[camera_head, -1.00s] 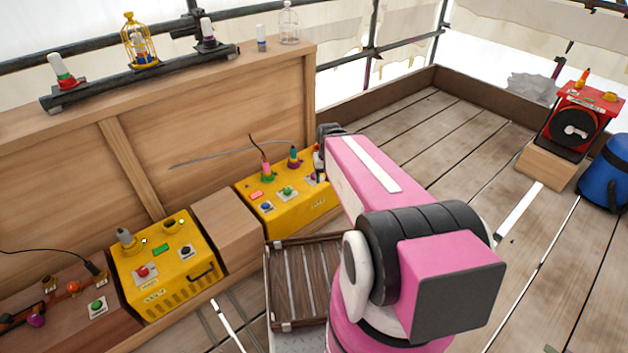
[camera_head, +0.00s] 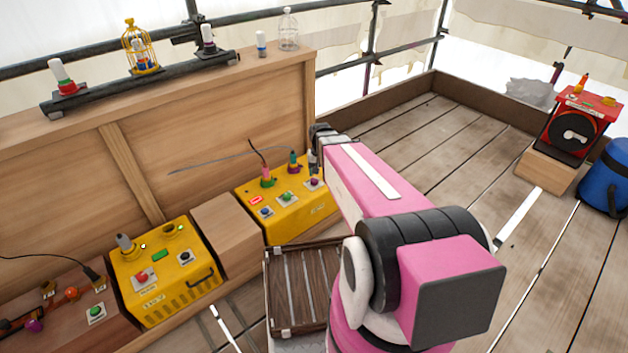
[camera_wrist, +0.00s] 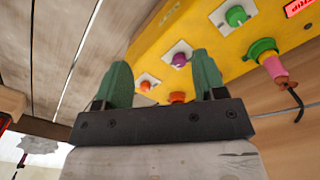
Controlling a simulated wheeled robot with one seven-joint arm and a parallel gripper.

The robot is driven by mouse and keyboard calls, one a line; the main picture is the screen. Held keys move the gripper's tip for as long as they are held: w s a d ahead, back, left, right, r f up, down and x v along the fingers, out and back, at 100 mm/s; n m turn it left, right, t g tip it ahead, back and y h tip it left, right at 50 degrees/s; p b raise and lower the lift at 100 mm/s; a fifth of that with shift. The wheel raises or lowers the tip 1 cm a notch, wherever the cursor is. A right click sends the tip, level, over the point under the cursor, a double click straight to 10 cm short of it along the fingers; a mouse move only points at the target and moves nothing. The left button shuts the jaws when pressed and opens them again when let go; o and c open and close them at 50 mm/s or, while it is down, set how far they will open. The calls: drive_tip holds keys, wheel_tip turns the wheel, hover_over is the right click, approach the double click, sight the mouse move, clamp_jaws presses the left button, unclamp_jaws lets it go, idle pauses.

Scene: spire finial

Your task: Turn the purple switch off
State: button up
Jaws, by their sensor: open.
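The purple switch (camera_head: 314,183) is a small knob on a white plate on the right part of the yellow box (camera_head: 316,207). In the wrist view the purple switch (camera_wrist: 179,59) shows beyond and between my two green fingers. My gripper (camera_wrist: 163,74) is open and empty, with its fingers pointing toward the yellow box face. The fingertips look apart from the purple switch, but the exact gap cannot be told. In the head view my pink arm reaches to the right of the box, and the fingers cannot be made out.
A green switch (camera_wrist: 237,15) and an orange one (camera_wrist: 145,86) flank the purple switch. A pink and green plug (camera_wrist: 267,58) with a black cable stands close by. A second yellow box (camera_head: 165,275) is farther left. A slatted crate (camera_head: 300,290) lies in front.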

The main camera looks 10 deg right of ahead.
sight(314, 179)
drive_tip(key=w+f+m, duration=0.1)
drive_tip(key=w+f, duration=0.3)
drive_tip(key=w, duration=0.4)
drive_tip(key=w+f+m, duration=0.2)
drive_tip(key=w+f, duration=0.2)
drive_tip(key=w, duration=0.4)
wheel_tip(314, 179, down, 10)
drive_tip(key=shift+s+d+f, duration=0.1)
drive_tip(key=shift+d+f, duration=0.05)
drive_tip(key=c, duration=0.9)
